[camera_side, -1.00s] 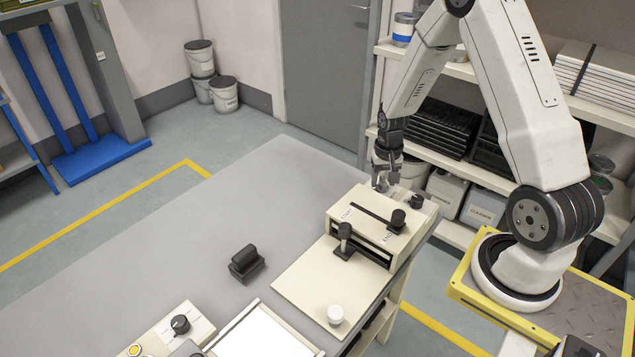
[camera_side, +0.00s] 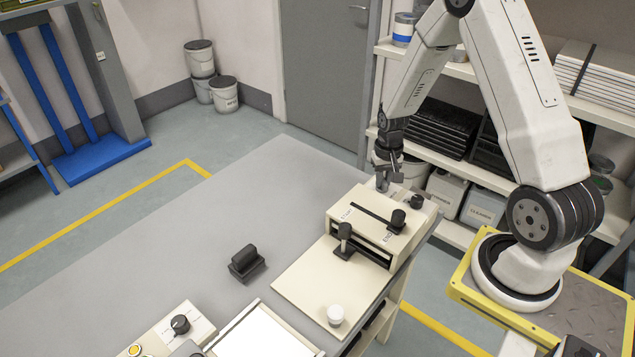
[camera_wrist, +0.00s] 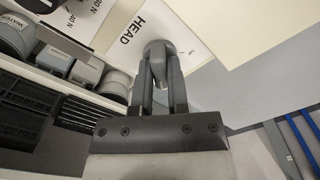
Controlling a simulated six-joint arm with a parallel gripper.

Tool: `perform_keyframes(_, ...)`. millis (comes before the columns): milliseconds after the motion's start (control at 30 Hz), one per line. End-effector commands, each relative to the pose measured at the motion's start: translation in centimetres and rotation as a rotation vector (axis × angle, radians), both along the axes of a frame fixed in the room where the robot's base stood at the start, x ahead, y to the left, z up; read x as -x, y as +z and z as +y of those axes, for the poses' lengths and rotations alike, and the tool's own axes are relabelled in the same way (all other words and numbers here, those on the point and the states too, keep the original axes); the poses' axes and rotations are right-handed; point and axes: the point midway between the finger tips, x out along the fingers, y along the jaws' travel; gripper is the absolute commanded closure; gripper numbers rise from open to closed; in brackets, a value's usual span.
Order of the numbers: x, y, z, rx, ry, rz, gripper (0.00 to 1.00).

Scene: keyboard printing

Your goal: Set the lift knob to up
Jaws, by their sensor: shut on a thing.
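A grey knob (camera_wrist: 157,47) stands on the white panel (camera_wrist: 190,22) marked HEAD in the wrist view. My gripper (camera_wrist: 162,70) is shut on this knob, one finger on each side. A tiny label beside the knob is too small to read surely, so I cannot tell its setting. In the side view my gripper (camera_side: 383,182) is at the far back end of the cream machine (camera_side: 362,226), pointing down. The knob itself is hidden there behind the gripper and machine.
A white round knob (camera_side: 335,315) is on the cream plate (camera_side: 310,285). A black block (camera_side: 246,262) lies on the grey table (camera_side: 200,235).

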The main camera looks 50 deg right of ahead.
Motion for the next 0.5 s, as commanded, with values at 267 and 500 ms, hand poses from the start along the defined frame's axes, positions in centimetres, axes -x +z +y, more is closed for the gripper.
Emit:
perform_keyframes(267,0.03,0.01,0.01,-0.001,0.180,0.001,1.00)
perform_keyframes(500,0.03,0.01,0.01,-0.001,0.399,0.001,1.00)
